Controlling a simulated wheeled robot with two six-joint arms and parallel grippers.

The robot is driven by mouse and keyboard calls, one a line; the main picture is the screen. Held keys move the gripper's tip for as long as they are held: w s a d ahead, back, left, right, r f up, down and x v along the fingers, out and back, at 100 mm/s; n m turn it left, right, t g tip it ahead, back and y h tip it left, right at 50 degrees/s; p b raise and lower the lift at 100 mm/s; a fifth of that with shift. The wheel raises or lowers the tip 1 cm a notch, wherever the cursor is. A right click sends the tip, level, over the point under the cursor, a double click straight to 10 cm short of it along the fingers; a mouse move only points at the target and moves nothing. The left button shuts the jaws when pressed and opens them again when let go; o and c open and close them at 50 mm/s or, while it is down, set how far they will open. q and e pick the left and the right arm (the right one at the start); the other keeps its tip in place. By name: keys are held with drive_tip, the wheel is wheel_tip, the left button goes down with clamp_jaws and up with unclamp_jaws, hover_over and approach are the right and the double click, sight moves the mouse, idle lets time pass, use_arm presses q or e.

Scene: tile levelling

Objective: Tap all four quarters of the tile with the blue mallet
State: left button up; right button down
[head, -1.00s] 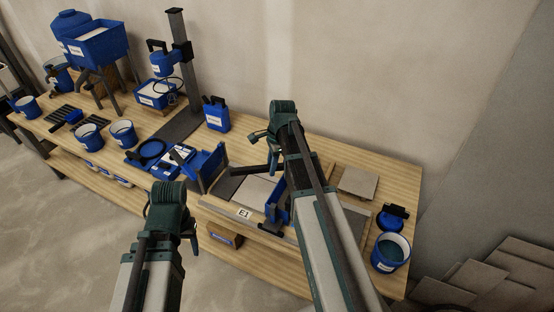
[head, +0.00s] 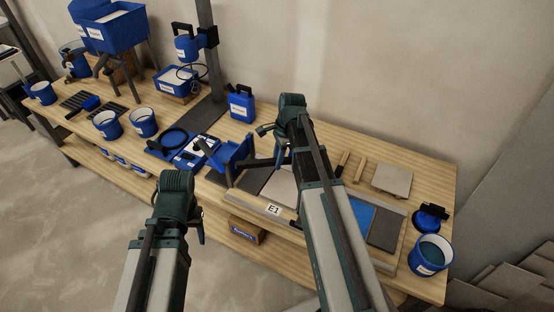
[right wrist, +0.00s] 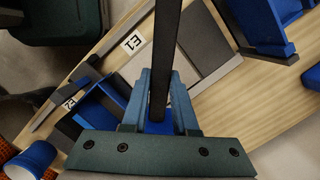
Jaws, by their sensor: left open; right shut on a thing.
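My right gripper (head: 276,142) is above the near part of the bench. It is shut on a dark bar-shaped handle (head: 260,162) that points left. In the right wrist view the handle (right wrist: 166,55) runs up out of the frame from between the fingers, with some blue at its base. I cannot make out the mallet's head. A light tile (head: 280,187) lies on the board by the E1 label (head: 273,209), below the gripper and partly behind my arm. My left gripper (head: 180,225) is open and empty, in front of the bench.
A blue holder (head: 234,152) stands left of the light tile. A blue panel (head: 363,215) and a dark tile (head: 383,228) lie right of my right arm. A loose tile (head: 393,180) lies behind them. A bucket (head: 430,256) stands at the right end.

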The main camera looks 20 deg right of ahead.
drive_tip(key=shift+w+a+f+b, duration=0.15)
drive_tip(key=shift+w+f+b, duration=0.05)
drive_tip(key=shift+f+b, duration=0.5)
drive_tip(key=shift+w+a+f+b, duration=0.15)
drive_tip(key=shift+f+b, duration=0.3)
drive_tip(key=shift+f, duration=0.3)
drive_tip(key=shift+f, duration=0.1)
wheel_tip(320, 180, down, 9)
drive_tip(key=b, duration=0.8)
drive_tip(key=shift+r+b, duration=0.2)
drive_tip(key=shift+b, duration=0.2)
wheel_tip(320, 180, up, 5)
drive_tip(key=p, duration=0.5)
drive_tip(key=shift+f, duration=0.15)
wheel_tip(320, 180, down, 6)
drive_tip(key=b, duration=0.6)
drive_tip(key=shift+r, duration=0.2)
wheel_tip(320, 180, up, 6)
drive_tip(key=p, duration=0.6)
drive_tip(key=shift+r, duration=0.1)
